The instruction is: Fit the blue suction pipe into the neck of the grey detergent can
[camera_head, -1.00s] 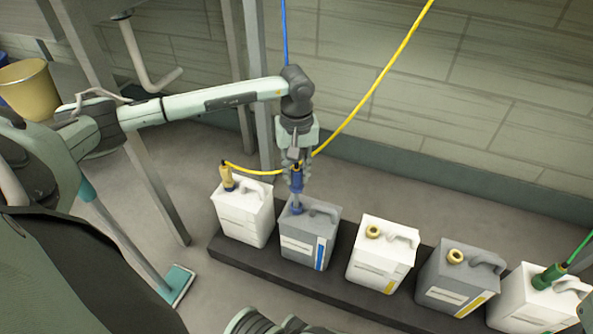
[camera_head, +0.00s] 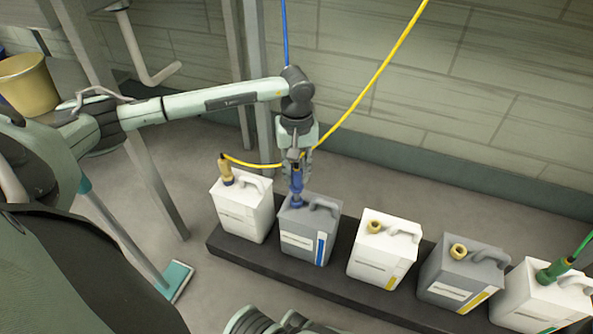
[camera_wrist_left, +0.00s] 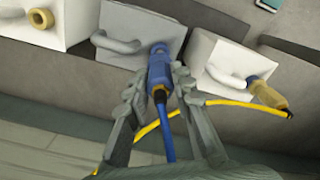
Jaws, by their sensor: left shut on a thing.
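The grey detergent can with a blue label stripe (camera_head: 305,243) stands second from the left in the row. The blue suction pipe (camera_head: 297,181) is upright above its neck. Its blue lower end meets the can's top at the neck, and any part below is hidden. My left gripper (camera_head: 297,170) points down from above and is shut on the pipe's blue head. In the left wrist view, the blue head (camera_wrist_left: 159,72) lies between my fingers (camera_wrist_left: 155,100), its end at the grey can's top (camera_wrist_left: 128,22). I cannot tell how deep it sits. My right gripper is not in view.
A white can (camera_head: 242,215) with a yellow pipe stands close on the left. A white can (camera_head: 382,255) and a grey can (camera_head: 455,285), both with yellow necks, stand to the right, then a white can with a green pipe (camera_head: 553,271). A yellow hose (camera_head: 375,90) hangs behind my gripper.

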